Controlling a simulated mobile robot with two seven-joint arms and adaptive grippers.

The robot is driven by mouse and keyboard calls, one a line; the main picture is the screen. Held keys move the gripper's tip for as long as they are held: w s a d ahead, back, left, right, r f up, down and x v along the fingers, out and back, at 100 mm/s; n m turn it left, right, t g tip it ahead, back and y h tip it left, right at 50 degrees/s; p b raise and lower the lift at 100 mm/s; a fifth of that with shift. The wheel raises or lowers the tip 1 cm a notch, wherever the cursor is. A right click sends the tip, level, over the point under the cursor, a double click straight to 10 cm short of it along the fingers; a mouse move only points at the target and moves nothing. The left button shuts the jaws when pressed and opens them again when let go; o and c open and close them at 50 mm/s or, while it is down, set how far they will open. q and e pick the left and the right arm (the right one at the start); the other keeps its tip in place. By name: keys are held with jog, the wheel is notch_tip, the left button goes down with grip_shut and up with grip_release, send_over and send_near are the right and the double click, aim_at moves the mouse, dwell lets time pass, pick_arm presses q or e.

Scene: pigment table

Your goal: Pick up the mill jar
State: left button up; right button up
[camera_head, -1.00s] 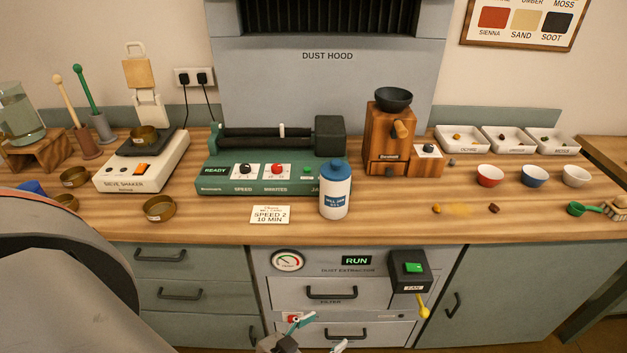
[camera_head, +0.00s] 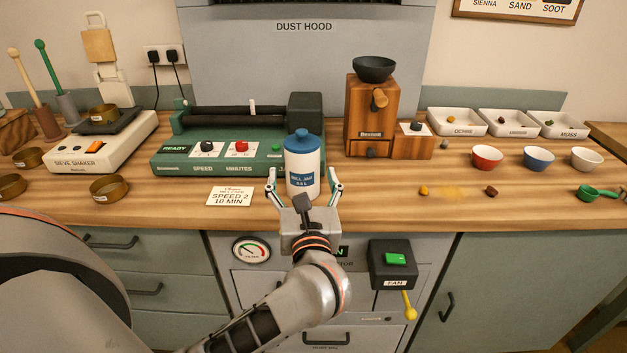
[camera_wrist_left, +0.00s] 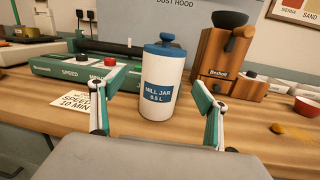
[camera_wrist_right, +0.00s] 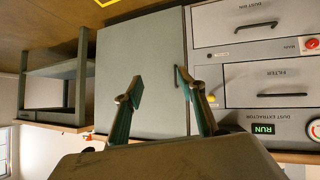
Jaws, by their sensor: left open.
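The mill jar (camera_head: 302,167) is a white cylinder with a blue lid and a blue label, upright on the wooden worktop. It also shows in the left wrist view (camera_wrist_left: 161,82). My left gripper (camera_head: 305,186) is open, with one finger on each side of the jar near its lower part. In the left wrist view the fingers (camera_wrist_left: 157,102) stand apart with the jar beyond and between them, and gaps show on both sides. My right gripper (camera_wrist_right: 158,100) shows only in its own wrist view, with its fingers spread and nothing between them, facing the cabinet fronts.
The green jar roller (camera_head: 222,162) stands just behind and left of the jar. A wooden grinder (camera_head: 368,120) stands behind to the right. A paper card (camera_head: 230,195) lies left of the jar. A fan switch box (camera_head: 392,265) juts from the cabinet front.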

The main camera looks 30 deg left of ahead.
pick_arm(q)
jog(key=shift+w+d+f+n, duration=0.2)
jog(key=shift+w+f+n, duration=0.1)
jog(key=shift+f, duration=0.3)
jog(key=shift+w+g+h, duration=0.1)
jog(key=shift+g+h, duration=0.2)
jog(key=x, duration=0.7)
jog(key=shift+w+a+r, duration=0.1)
jog(key=shift+a+r, duration=0.15)
jog(key=shift+a, duration=0.05)
jog(key=shift+c, duration=0.4)
jog(key=c, duration=1.3)
jog(key=shift+r, duration=0.2)
jog(key=shift+c, duration=1.2)
